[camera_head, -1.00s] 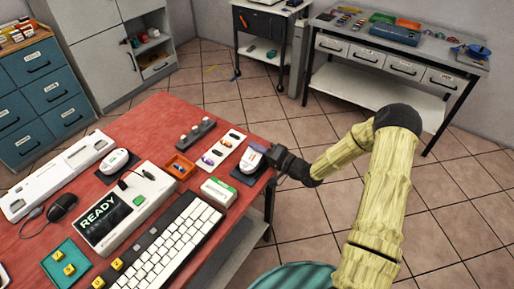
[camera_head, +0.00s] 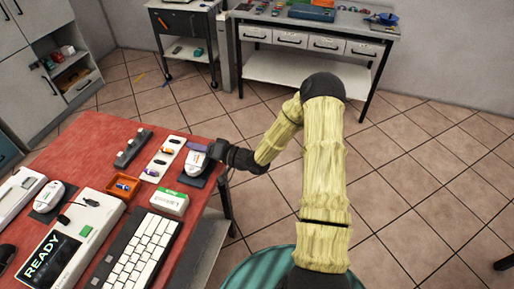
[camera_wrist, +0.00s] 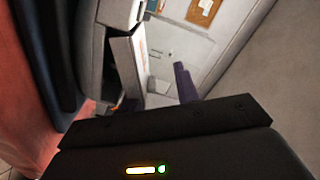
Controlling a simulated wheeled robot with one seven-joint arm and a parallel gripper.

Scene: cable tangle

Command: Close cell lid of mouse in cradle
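A white mouse (camera_head: 197,162) sits in a dark cradle (camera_head: 187,181) at the right edge of the red table. My gripper (camera_head: 214,151) is at the mouse's far right end, close to or touching it; its fingertips are hard to make out. In the wrist view the pale mouse body (camera_wrist: 93,45) fills the upper left, with a light flap (camera_wrist: 126,72) standing away from it, seemingly the cell lid, open. A purple strip (camera_wrist: 185,83) stands beside the flap; I cannot tell what it belongs to. The gap between my fingers is not clear.
Left of the cradle lie a pale strip with cells (camera_head: 164,158), an orange tray (camera_head: 124,187) and a green-white box (camera_head: 169,201). A keyboard (camera_head: 138,250), a READY unit (camera_head: 72,243) and another white mouse (camera_head: 49,196) are nearer.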

